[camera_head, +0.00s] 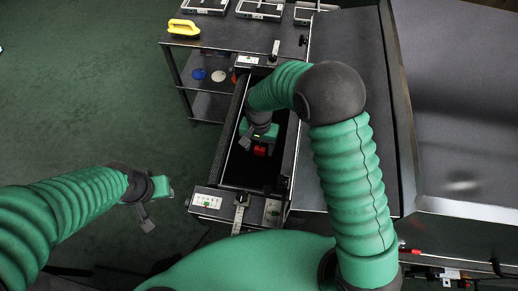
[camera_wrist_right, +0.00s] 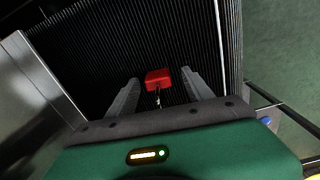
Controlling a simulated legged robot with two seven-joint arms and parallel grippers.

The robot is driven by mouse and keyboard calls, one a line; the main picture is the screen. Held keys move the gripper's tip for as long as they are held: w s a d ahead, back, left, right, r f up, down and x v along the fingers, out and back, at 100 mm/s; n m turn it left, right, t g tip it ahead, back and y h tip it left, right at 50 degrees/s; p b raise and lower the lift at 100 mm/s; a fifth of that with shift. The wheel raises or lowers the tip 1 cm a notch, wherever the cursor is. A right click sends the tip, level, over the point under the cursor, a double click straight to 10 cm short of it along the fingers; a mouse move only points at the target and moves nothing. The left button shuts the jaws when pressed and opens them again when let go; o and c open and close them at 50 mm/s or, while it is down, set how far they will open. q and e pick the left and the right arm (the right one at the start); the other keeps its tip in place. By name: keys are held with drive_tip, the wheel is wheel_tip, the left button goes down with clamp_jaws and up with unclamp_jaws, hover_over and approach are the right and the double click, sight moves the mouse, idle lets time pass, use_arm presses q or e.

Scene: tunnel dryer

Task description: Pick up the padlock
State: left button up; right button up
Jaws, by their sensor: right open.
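The padlock (camera_head: 260,150) is a small red block on the dark floor of a deep, open box-like bay. In the right wrist view the red padlock (camera_wrist_right: 158,79) lies just beyond and between my fingertips, with a thin metallic part pointing toward the gripper. My right gripper (camera_head: 252,146) reaches down into the bay beside the padlock. In the wrist view its two grey fingers (camera_wrist_right: 159,88) are spread apart with nothing held between them. My left gripper (camera_head: 147,222) hangs over the floor at the left, away from the bay; its finger opening is unclear.
The bay's near rim (camera_head: 210,197) carries labelled panels, and its side walls are close around my right arm. A metal cart (camera_head: 230,38) behind holds a yellow-handled item (camera_head: 183,27) and several framed panels. A grey sloped metal surface (camera_head: 350,60) lies right. Green floor is free at left.

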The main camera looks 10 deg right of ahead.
drive_tip(key=shift+f, duration=0.5)
drive_tip(key=shift+w+d+f, duration=0.1)
drive_tip(key=shift+d, duration=0.15)
drive_tip(key=shift+a, duration=0.1)
clamp_jaws()
